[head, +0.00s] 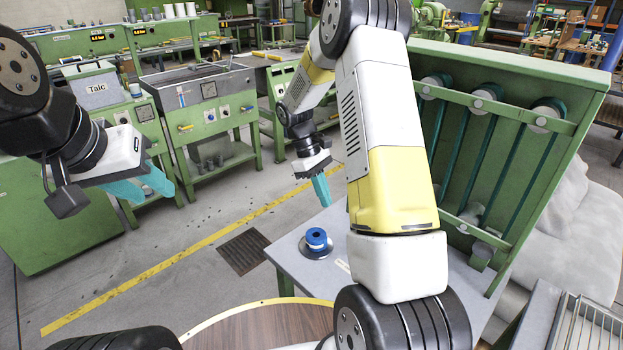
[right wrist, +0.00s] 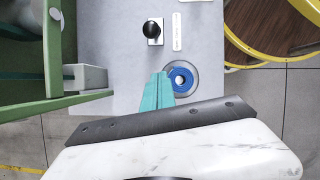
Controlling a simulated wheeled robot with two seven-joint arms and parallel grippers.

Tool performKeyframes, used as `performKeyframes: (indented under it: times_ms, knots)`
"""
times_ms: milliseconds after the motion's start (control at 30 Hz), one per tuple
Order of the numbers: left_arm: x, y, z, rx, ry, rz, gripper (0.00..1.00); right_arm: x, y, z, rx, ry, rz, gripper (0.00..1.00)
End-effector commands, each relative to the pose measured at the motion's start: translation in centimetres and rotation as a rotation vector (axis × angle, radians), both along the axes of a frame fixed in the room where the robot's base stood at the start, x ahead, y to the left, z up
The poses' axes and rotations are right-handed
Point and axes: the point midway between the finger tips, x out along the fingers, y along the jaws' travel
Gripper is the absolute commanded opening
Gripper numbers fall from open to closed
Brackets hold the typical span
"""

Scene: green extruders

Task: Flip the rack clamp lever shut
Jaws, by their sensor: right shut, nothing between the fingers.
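In the right wrist view a black round knob (right wrist: 152,30) stands on a small metal plate on the grey table top (right wrist: 120,60). It may be the clamp lever's knob seen end-on; its tilt cannot be told. My right arm hides it in the head view. The green rack (head: 505,130) stands at the right of the table, with a grey block (right wrist: 88,78) at its foot. My right gripper (head: 321,190) is shut and empty above the table; its teal fingers (right wrist: 157,92) point toward the table, apart from the knob. My left gripper (head: 150,188) is open and empty, far left.
A blue ring on a metal disc (head: 316,239) sits near the table's corner, close beside the right fingertips in the wrist view (right wrist: 181,79). A white label (right wrist: 177,31) lies beside the knob. A round wooden table (head: 265,330) with a yellow rim stands in front.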

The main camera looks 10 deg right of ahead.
Motion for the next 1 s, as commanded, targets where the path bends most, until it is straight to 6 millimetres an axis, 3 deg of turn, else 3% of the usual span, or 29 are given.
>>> performKeyframes:
  times_ms: [267,533,1000]
  knots:
    - [0.0,0.0,0.0,0.000,0.000,0.000,0.36,-2.2,-1.7,-5.1,-0.001,0.003,-0.002,0.00]
    - [0.0,0.0,0.0,0.000,0.000,0.000,0.36,-4.5,-3.7,-4.2,0.000,0.000,0.000,0.00]
    - [0.0,0.0,0.0,0.000,0.000,0.000,0.36,-4.7,-4.0,-4.1,0.001,-0.003,0.000,0.00]
